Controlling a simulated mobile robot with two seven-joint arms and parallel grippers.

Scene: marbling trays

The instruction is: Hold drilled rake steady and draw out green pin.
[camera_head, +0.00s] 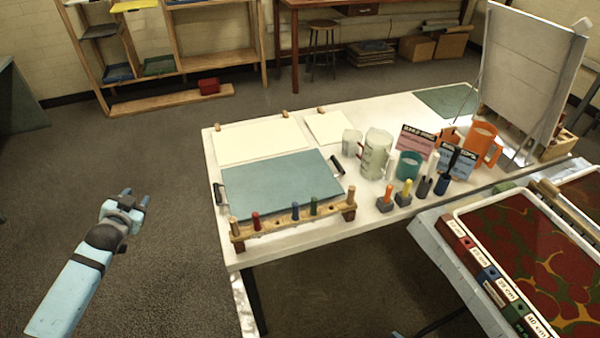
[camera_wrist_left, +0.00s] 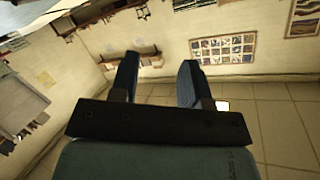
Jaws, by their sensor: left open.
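My left gripper (camera_head: 124,208) is over the floor, well left of the table and apart from the rake. It is open and empty; its two fingers stand apart in the left wrist view (camera_wrist_left: 157,76). My right gripper does not show.
A blue-green board with black handles (camera_head: 280,183) lies just behind the rake. Cups, jugs (camera_head: 377,154) and small colored tools (camera_head: 387,201) stand to its right. A marbling tray (camera_head: 463,225) is at the right. The floor between my left gripper and the table is clear.

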